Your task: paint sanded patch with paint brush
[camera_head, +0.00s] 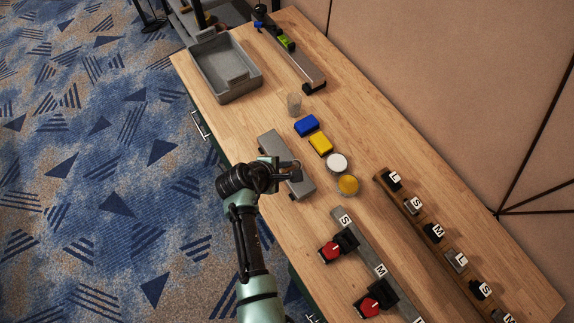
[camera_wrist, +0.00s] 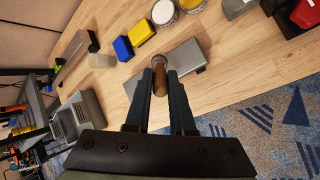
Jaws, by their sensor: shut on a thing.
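My gripper (camera_head: 288,172) is over the grey flat panel (camera_head: 272,143), near its middle. In the wrist view, my gripper (camera_wrist: 160,72) is shut on the brown wooden handle of the paint brush (camera_wrist: 160,82). The brush points away from the wrist toward the panel (camera_wrist: 190,60); its tip is mostly hidden, so I cannot tell whether it touches. The sanded patch cannot be made out. A round pot with a white top (camera_head: 337,161) and one with yellow-orange contents (camera_head: 348,185) stand right of the panel. The white pot also shows in the wrist view (camera_wrist: 163,12).
A blue block (camera_head: 307,125), a yellow block (camera_head: 321,143) and a clear cup (camera_head: 294,105) stand beyond the panel. A grey tray (camera_head: 252,90) is at the far left. Racks with lettered holders (camera_head: 405,200) and red-topped items (camera_head: 330,250) fill the near right.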

